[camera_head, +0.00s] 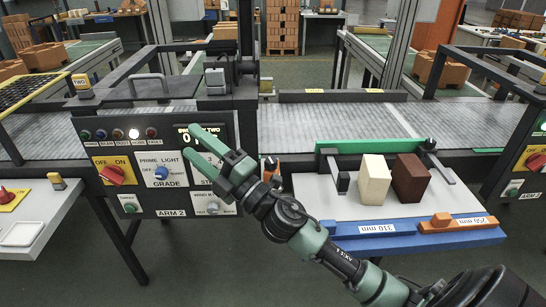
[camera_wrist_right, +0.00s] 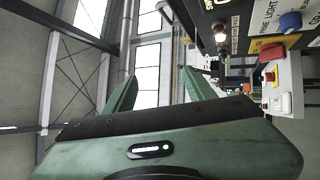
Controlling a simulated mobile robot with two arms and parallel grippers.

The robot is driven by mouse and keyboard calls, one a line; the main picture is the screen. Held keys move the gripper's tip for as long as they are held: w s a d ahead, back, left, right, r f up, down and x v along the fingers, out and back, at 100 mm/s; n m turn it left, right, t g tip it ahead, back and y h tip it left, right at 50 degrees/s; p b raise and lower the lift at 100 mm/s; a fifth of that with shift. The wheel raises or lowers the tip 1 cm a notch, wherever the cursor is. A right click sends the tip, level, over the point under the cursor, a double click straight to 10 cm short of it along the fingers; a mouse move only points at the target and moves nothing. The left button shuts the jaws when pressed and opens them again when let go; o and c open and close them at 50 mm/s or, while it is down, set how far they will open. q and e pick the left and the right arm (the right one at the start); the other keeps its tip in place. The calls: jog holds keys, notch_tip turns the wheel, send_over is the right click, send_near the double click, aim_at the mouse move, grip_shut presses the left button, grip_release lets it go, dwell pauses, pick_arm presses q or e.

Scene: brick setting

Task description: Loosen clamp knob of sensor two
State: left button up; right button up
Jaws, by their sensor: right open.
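A small device with a yellow label reading TWO (camera_head: 83,84) stands on the frame at the left of the conveyor; I cannot make out a clamp knob on it. A grey block on a black mount (camera_head: 215,78) stands above the panel; I cannot tell whether a knob belongs to it. My right gripper (camera_head: 196,142) is open and empty in front of the panel, covering part of its display and labels. In the right wrist view its two green fingers (camera_wrist_right: 160,90) are spread with nothing between them. My left gripper is not in view.
The ARM 2 control panel (camera_head: 160,188) has a red switch (camera_head: 117,175) and a blue knob (camera_head: 163,172). The conveyor (camera_head: 330,128) runs behind it. A cream block (camera_head: 374,180) and a brown block (camera_head: 410,178) stand on a gauge table at the right.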

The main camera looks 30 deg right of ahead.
jog(key=a+r+n+g+y, duration=0.2)
jog(key=a+n+g+y, duration=0.4)
jog(key=n, duration=0.6)
jog(key=n+g+h, duration=0.8)
jog(key=g+h, duration=0.3)
jog(key=h, duration=0.2)
send_near(271, 160)
jog(key=f, duration=0.1)
jog(key=p+x, duration=0.1)
jog(key=x, duration=0.6)
jog(key=shift+w+a+f, duration=0.1)
jog(key=shift+w+f, duration=0.1)
grip_shut()
